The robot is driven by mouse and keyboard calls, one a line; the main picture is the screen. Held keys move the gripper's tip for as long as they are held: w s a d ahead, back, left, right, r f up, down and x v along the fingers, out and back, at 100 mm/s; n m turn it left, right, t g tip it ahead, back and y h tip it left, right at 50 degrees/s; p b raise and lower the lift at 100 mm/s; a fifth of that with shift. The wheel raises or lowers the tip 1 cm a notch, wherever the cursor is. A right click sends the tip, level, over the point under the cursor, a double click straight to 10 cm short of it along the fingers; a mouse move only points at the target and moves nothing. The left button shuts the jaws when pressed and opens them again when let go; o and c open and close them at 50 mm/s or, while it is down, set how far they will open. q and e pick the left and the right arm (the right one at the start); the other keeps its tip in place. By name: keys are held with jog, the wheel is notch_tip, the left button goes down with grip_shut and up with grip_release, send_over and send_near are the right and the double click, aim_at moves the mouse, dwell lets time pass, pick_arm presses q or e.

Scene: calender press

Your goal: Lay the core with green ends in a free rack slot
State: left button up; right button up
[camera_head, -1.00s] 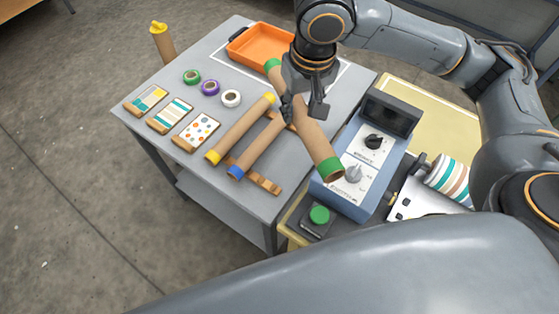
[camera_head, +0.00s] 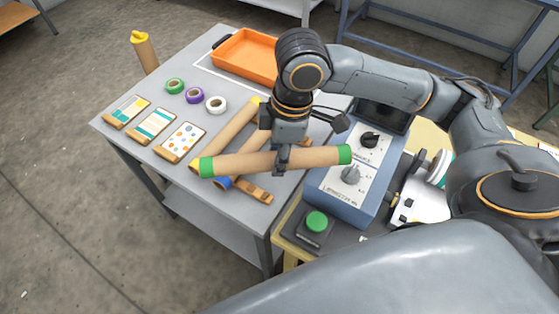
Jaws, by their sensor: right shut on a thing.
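The core with green ends (camera_head: 240,162) is a brown tube with a green band at each end. My right gripper (camera_head: 283,160) is shut on it near its middle. Free slots cannot be made out clearly. My left gripper is not in view.
An orange tray (camera_head: 250,55) stands at the table's back. The control box (camera_head: 350,180) and a green button (camera_head: 316,221) stand right of the table.

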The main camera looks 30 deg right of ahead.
jog(key=n, duration=0.2)
jog(key=s+n, duration=0.1)
jog(key=f+n+g, duration=0.1)
jog(key=n, duration=0.1)
jog(key=shift+s+a+n, duration=0.3)
jog(key=w+d+f+n, duration=0.1)
jog(key=w+d+f, duration=0.1)
jog(key=w+f, duration=0.1)
jog(key=w+d+f+n+p, duration=0.1)
jog(key=w+d+f+n, duration=0.1)
jog(key=w+f, duration=0.1)
jog(key=w+d+f+n+p, duration=0.1)
jog(key=w+d+f, duration=0.1)
jog(key=w+f, duration=0.2)
jog(key=shift+w+n+g, duration=0.3)
jog(key=shift+n, duration=0.1)
notch_tip(320, 180, down, 3)
jog(key=shift+w+d+f+p, duration=0.1)
jog(key=shift+w+p, duration=0.05)
jog(key=shift+p, duration=0.5)
jog(key=shift+f, duration=0.25)
jog(key=shift+f, duration=0.15)
jog(key=o, duration=1.2)
jog(key=shift+c, duration=0.2)
